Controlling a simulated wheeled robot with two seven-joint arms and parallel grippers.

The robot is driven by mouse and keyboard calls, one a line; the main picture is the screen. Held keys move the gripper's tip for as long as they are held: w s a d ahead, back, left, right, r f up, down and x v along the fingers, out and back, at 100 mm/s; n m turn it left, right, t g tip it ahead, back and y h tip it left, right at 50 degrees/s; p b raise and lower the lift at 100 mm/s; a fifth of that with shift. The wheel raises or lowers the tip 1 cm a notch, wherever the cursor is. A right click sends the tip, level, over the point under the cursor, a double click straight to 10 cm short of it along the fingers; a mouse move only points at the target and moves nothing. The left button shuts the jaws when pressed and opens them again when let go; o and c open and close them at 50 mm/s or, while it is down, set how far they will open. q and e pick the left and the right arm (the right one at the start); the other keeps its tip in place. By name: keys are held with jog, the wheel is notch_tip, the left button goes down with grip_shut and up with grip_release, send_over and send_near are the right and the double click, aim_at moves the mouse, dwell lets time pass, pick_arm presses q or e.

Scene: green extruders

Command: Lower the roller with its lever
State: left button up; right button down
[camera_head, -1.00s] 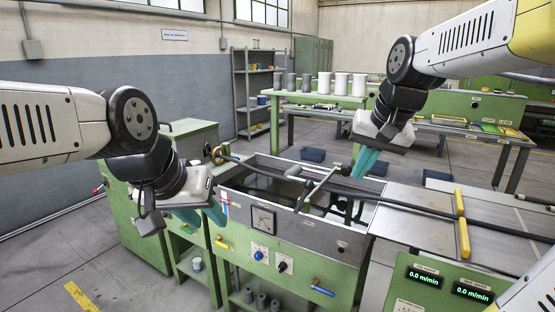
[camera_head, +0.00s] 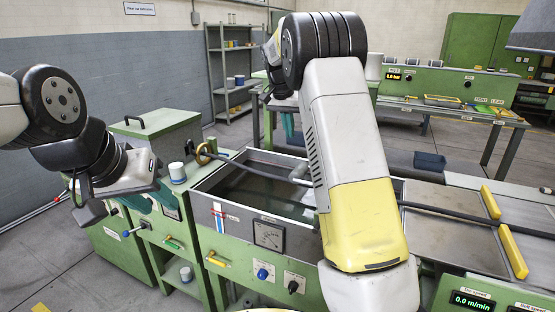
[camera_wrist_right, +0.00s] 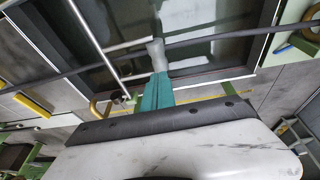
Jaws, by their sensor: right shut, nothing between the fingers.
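The roller (camera_wrist_right: 155,55) shows in the right wrist view as a pale grey piece by the dark cable, above the water bath. In the head view, a grey piece by the cable (camera_head: 299,172) is partly hidden behind my right arm. Bright metal rods (camera_wrist_right: 92,42) of the lever frame run left of the roller in the wrist view. My right gripper (camera_wrist_right: 157,78) is shut and empty, its teal tips just below the roller in the picture; contact is unclear. My left gripper (camera_head: 153,200) is open and empty beside the bath's left end.
The open water bath (camera_head: 207,203) has a raised metal rim. The cable (camera_head: 445,212) runs along it and over the plates at right, past two yellow bars (camera_head: 512,252). A green cabinet (camera_head: 160,135) stands left. A bench (camera_head: 450,112) stands behind.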

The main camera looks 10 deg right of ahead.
aim_at(296, 170)
dwell(0.3)
jog(key=x, duration=0.9)
jog(key=s+x, duration=0.1)
jog(key=x, duration=0.3)
jog(key=shift+f, duration=0.55)
jog(key=shift+a, duration=0.1)
